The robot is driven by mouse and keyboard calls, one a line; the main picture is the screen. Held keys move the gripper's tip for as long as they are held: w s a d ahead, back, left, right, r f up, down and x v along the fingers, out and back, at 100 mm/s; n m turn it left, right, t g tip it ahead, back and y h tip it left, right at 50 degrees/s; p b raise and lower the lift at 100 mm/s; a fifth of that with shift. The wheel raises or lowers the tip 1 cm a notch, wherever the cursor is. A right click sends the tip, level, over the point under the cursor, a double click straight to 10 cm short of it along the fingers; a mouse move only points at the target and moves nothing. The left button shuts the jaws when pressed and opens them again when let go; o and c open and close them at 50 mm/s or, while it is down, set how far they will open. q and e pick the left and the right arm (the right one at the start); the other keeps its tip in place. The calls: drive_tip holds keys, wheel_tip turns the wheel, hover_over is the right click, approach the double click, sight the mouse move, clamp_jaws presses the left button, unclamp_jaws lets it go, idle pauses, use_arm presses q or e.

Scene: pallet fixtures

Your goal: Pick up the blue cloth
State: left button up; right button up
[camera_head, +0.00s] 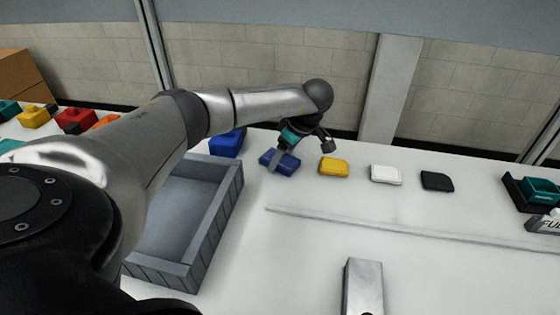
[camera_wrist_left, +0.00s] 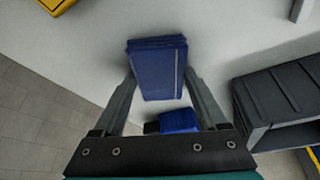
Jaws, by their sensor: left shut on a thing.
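The blue cloth (camera_head: 280,162) is a folded, flat rectangular pad on the white table, in a row with other folded cloths. My left gripper (camera_head: 287,155) reaches over it from the back, and one grey finger crosses its top. In the left wrist view the blue cloth (camera_wrist_left: 158,70) lies between the fingers of my left gripper (camera_wrist_left: 160,80), which are shut on its two sides. Whether the cloth touches the table is hard to tell. My right gripper is not in view.
Yellow (camera_head: 333,167), white (camera_head: 385,174) and black (camera_head: 437,181) cloths lie to the right. A grey crate (camera_head: 228,205) stands at the left, with a blue block (camera_head: 227,143) behind it. A low strip (camera_head: 400,229) crosses the table in front. A teal bin (camera_head: 540,190) is far right.

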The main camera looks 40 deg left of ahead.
use_arm(q)
drive_tip(key=c, duration=0.6)
drive_tip(key=shift+c, duration=0.2)
drive_tip(key=shift+r, duration=0.1)
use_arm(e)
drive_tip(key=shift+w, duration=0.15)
use_arm(q)
drive_tip(key=shift+r, duration=0.35)
wheel_tip(320, 180, up, 20)
drive_tip(key=p, duration=0.3)
drive_tip(key=shift+f+p, duration=0.2)
drive_tip(key=shift+p, duration=0.2)
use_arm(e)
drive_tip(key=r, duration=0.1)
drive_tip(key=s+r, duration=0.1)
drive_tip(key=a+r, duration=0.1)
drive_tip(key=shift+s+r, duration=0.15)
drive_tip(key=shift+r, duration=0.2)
